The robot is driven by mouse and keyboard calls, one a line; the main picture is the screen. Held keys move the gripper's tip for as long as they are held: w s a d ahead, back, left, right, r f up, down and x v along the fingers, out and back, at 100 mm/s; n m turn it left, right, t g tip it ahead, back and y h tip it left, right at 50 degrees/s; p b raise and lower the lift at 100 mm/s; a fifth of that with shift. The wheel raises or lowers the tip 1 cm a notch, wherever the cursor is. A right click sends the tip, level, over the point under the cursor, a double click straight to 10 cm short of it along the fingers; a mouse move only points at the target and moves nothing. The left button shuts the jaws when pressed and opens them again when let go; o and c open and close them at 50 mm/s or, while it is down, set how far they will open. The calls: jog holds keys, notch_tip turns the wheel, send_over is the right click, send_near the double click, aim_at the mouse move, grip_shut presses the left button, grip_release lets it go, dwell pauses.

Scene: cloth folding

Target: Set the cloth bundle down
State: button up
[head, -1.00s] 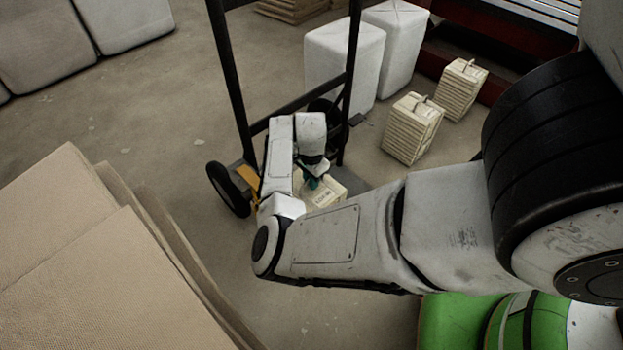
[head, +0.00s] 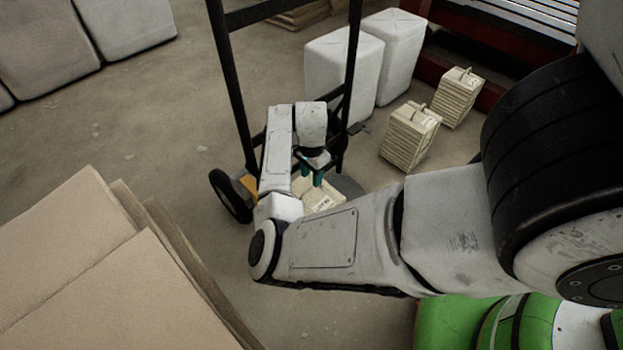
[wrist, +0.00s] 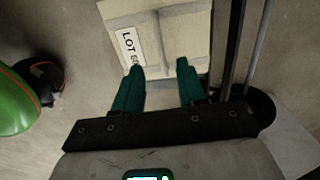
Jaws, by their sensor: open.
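A cream cloth bundle (head: 322,196) rests low at the hand truck's base in the head view, partly hidden behind my arm. In the wrist view the bundle (wrist: 178,40) shows a strap and a white label reading "LOT". My gripper (head: 312,178) has teal fingers and is just above the bundle in the head view. In the wrist view my gripper (wrist: 163,72) is open, its fingers spread apart at the bundle's near edge, with nothing between the tips that I can tell is held.
A black-framed hand truck (head: 235,95) with wheels stands around the bundle. Two more strapped bundles, one nearer (head: 408,138) and one farther (head: 460,97), stand on the floor to the right. White sacks (head: 345,72) stand behind. Stacked cardboard (head: 80,265) fills the lower left.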

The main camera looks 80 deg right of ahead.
notch_tip(320, 180, up, 10)
jog(key=s+a+n+h+p, duration=0.1)
jog(key=n+h, duration=0.3)
jog(key=n, duration=0.6)
jog(key=s+a+f+n+y, duration=0.2)
jog(key=a+n, duration=0.5)
jog(key=a, duration=0.6)
jog(key=s+a+f+n+t+y, duration=0.1)
jog(key=a+n, duration=0.6)
jog(key=a, duration=0.7)
jog(key=shift+s+a+f+y, duration=0.35)
jog(key=shift+s+f, duration=0.35)
jog(key=shift+s, duration=0.4)
jog(key=shift+d, duration=0.15)
